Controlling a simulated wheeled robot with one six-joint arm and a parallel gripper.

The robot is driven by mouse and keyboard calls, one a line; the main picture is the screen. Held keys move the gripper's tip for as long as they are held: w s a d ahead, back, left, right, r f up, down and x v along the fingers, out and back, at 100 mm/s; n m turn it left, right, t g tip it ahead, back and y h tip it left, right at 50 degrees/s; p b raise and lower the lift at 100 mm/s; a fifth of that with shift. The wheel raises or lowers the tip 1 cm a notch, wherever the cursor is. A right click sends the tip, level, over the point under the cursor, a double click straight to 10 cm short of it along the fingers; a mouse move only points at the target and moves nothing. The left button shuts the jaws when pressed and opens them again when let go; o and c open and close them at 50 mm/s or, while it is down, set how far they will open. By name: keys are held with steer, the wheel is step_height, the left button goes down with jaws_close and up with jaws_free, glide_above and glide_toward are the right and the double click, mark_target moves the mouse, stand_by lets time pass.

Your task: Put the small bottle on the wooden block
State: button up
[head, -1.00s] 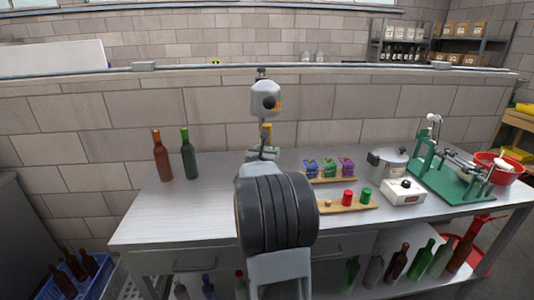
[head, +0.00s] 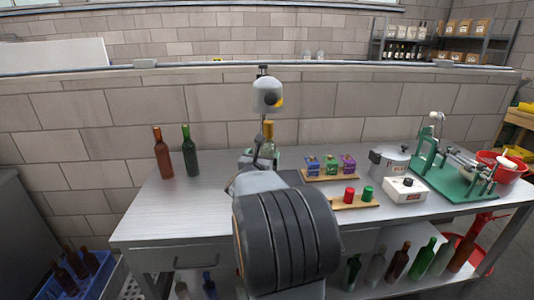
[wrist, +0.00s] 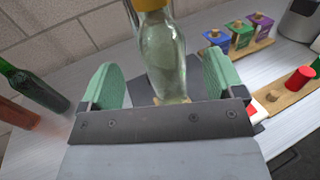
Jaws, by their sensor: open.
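The small bottle, clear glass with a yellow top, stands upright between the green finger pads of my gripper in the wrist view (wrist: 163,58). In the head view the bottle (head: 269,134) shows behind my wrist, its lower part hidden. My gripper (wrist: 160,82) is open, with a gap beside the bottle on both sides; it is mostly hidden by my arm in the head view (head: 264,155). A sliver of tan wood (wrist: 187,100), perhaps the wooden block, shows at the bottle's base, the rest hidden behind my gripper. Contact between them cannot be told.
A brown bottle (head: 162,155) and a green bottle (head: 189,152) stand left. To the right are a board with small boxes (head: 331,178), a board with red and green pieces (head: 352,204), a white device (head: 405,192) and a green machine (head: 455,180). The table's left front is clear.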

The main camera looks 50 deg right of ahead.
steer(key=w+a+f+n+t+y, duration=0.1)
steer(key=a+f+n+t+y, duration=0.15)
steer(key=a+n+y, duration=0.65)
steer(key=w+a+f+n+t+y, duration=0.1)
steer(key=a+f+n+t+y, duration=0.2)
steer(key=a+n, duration=1.25)
steer(key=s+a+f+n+g+y, duration=0.2)
steer(key=s+a+f+n+g, duration=0.2)
steer(key=s+n, duration=0.4)
steer(key=s+a+f+n+g+y, duration=0.2)
steer(key=s+a+f+n+g, duration=0.3)
steer(key=n, duration=1.1)
steer(key=shift+s+a+g, duration=0.3)
steer(key=shift+s+g, duration=0.55)
steer(key=shift+s, duration=0.5)
